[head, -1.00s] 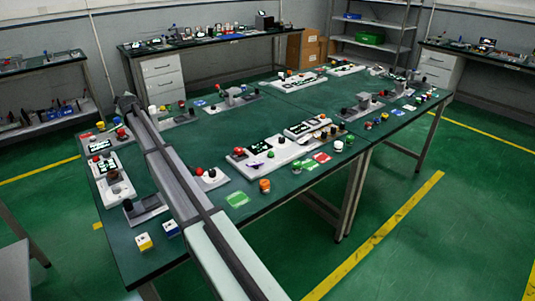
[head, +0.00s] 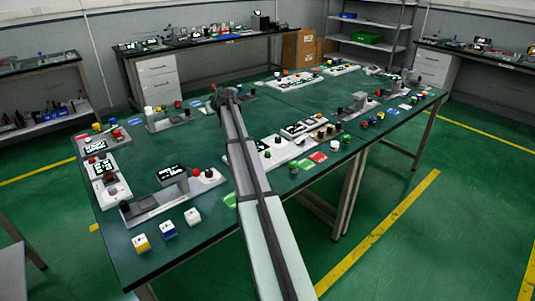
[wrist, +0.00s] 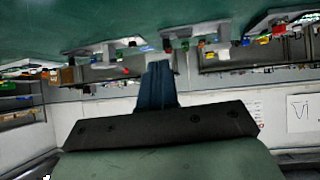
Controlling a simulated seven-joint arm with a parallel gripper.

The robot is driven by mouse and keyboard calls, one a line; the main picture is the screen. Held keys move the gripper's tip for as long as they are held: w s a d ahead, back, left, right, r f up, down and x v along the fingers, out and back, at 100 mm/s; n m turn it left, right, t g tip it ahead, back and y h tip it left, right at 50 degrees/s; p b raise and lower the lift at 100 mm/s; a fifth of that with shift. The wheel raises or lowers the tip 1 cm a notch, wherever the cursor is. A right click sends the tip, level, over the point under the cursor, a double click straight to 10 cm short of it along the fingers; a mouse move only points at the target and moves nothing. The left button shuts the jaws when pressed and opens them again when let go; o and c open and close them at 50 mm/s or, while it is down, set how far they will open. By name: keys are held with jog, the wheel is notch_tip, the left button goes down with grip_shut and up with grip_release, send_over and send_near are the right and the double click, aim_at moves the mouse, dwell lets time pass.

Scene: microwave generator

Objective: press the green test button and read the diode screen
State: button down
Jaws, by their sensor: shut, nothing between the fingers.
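My gripper (wrist: 158,68) shows in the wrist view as a narrow dark blue pair of fingers held together, with nothing between them. In the head view my arm reaches over the table, its far end near the table's middle; the fingertips are too small there to tell. Several dark screens with white marks stand on the table (head: 130,250): one at front left (head: 172,172), one at far left (head: 95,146) and one right of my arm (head: 298,128). I cannot tell which is the diode screen. A green knob-like piece (head: 293,167) stands near the front edge, right of my arm; I cannot tell whether it is the test button.
Red buttons and white panels stand close on both sides of my arm. A grey stand (head: 358,102) rises on the right half. Bare table shows at the front left.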

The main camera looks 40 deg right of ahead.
jog(key=s+d+f+m+g, duration=0.15)
jog(key=s+d+m, duration=0.25)
jog(key=s+d, duration=0.6)
jog(key=m+y, duration=0.2)
jog(key=m, duration=0.1)
send_over(269, 153)
jog(key=f, duration=0.1)
jog(key=shift+s+f, duration=0.1)
jog(key=shift+f, duration=4.4)
jog(key=shift+f, duration=0.2)
jog(key=shift+f, duration=0.25)
